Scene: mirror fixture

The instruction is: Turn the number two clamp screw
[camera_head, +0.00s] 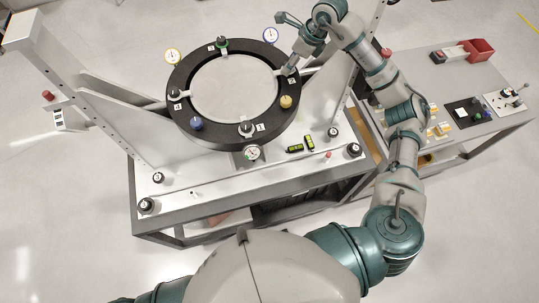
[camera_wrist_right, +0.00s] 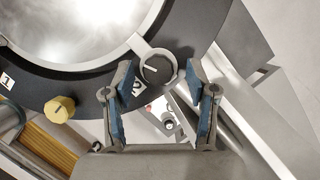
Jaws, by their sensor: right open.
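The number two clamp screw (camera_wrist_right: 157,69) is a dark round knob with a white line, in a light clamp at the mirror's edge, in the right wrist view. The label 2 (camera_wrist_right: 137,85) lies beside it, partly covered by a finger. My right gripper (camera_wrist_right: 160,75) is open, with one blue-padded finger on each side of the knob; I cannot tell whether they touch it. In the head view my right gripper (camera_head: 289,68) is at the right side of the black ring (camera_head: 183,78) and hides most of this screw. The round mirror (camera_head: 235,88) lies inside the ring. My left gripper is out of view.
A yellow knob (camera_head: 286,102) and a blue knob (camera_head: 196,124) stand on the ring. Dial gauges (camera_head: 270,35) rise around it. Slanted grey supports (camera_head: 110,115) flank it.

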